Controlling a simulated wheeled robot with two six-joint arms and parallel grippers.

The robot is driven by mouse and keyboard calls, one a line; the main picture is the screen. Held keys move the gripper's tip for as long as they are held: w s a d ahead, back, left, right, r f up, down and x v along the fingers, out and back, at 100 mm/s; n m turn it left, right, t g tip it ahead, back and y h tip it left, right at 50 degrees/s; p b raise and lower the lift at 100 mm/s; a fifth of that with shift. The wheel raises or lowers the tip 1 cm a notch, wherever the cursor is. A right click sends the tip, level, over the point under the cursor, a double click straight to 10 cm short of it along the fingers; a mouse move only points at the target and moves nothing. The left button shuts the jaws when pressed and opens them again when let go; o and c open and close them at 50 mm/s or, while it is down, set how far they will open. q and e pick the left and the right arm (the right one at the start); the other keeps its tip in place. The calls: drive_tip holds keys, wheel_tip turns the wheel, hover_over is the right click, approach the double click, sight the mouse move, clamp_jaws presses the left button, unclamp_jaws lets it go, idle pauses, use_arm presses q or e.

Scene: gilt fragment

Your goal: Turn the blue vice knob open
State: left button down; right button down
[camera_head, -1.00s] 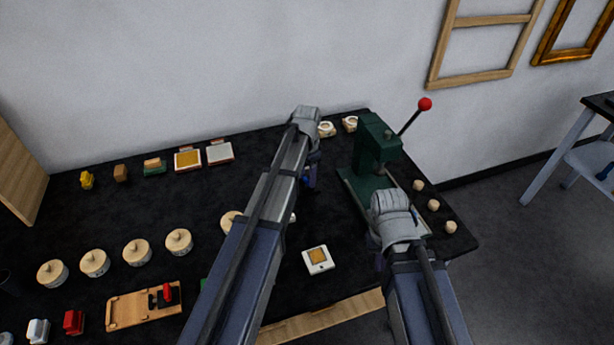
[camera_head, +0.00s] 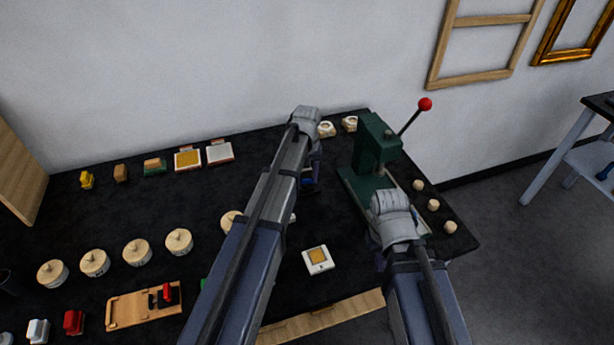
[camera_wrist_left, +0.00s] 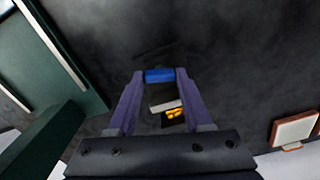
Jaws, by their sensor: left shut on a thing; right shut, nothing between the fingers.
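The blue vice knob (camera_wrist_left: 159,75) shows between the two purple fingertips of my left gripper (camera_wrist_left: 160,77) in the left wrist view. The fingers are shut on it. A grey block of the vice (camera_wrist_left: 163,97) with an orange-yellow piece (camera_wrist_left: 174,113) on a dark base lies between the fingers, nearer the palm. In the head view my left gripper (camera_head: 309,184) is low over the black table, left of the green press, and my arm hides most of the vice. My right gripper (camera_head: 380,262) is shut and empty near the table's front right, mostly hidden by its wrist.
The green press (camera_head: 372,150) with a red-balled lever stands close right of my left gripper. A white tile with a gold square (camera_head: 318,259) lies between the arms. Several round wooden pots (camera_head: 137,252) and a wooden board (camera_head: 144,304) are at left.

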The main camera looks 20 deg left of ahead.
use_arm(q)
drive_tip(key=n, duration=0.4)
drive_tip(key=shift+n, duration=0.3)
drive_tip(key=n, duration=0.3)
drive_tip(key=shift+n, duration=0.3)
drive_tip(key=n, duration=0.4)
drive_tip(key=shift+n, duration=2.1)
